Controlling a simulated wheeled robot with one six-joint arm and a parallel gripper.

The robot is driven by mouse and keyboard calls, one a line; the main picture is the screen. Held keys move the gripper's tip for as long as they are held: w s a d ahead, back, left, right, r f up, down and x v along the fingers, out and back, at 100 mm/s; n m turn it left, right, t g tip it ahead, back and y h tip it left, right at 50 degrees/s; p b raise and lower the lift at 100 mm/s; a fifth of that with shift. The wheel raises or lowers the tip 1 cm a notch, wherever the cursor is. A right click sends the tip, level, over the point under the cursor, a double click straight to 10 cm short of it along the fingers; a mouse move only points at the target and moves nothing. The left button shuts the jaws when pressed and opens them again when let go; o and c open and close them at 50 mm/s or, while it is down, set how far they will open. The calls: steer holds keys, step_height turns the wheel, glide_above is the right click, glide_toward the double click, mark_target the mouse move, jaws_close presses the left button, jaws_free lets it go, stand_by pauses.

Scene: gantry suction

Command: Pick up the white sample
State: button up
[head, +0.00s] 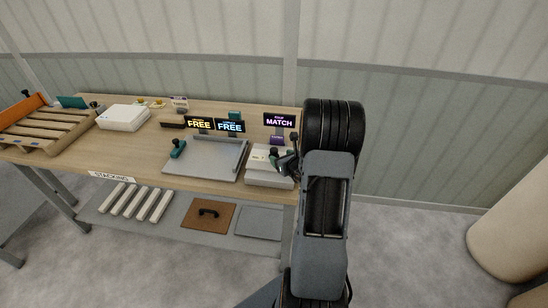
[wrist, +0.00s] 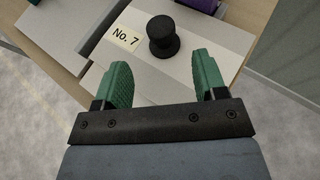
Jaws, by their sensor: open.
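A white block (wrist: 213,42), which looks like the white sample, carries a "No. 7" label (wrist: 124,37) and a black knob (wrist: 162,36) on top. In the head view the white block (head: 259,153) is at the right end of the bench, partly hidden by my gripper (head: 284,157). In the wrist view my gripper (wrist: 161,82) is open, with green fingers spread over the block. The knob is ahead of the fingertips, between their lines, and not gripped. Whether the fingers touch the block I cannot tell.
A grey tray (head: 205,171) lies left of the block. Behind stand signs reading "FREE" (head: 230,126) and "MATCH" (head: 279,120). A white box (head: 123,118) and a wooden pallet (head: 45,128) are farther left. A lower shelf holds a brown panel (head: 207,215). The bench ends beside my arm.

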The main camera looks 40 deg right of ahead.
mark_target(276, 153)
steer(key=shift+p+x, duration=1)
steer(key=shift+x, duration=1.85)
steer(key=shift+d+r, duration=0.15)
steer(key=shift+d, duration=0.05)
steer(key=shift+c, duration=0.2)
steer(key=c, duration=1)
jaws_close()
steer(key=shift+r, duration=0.15)
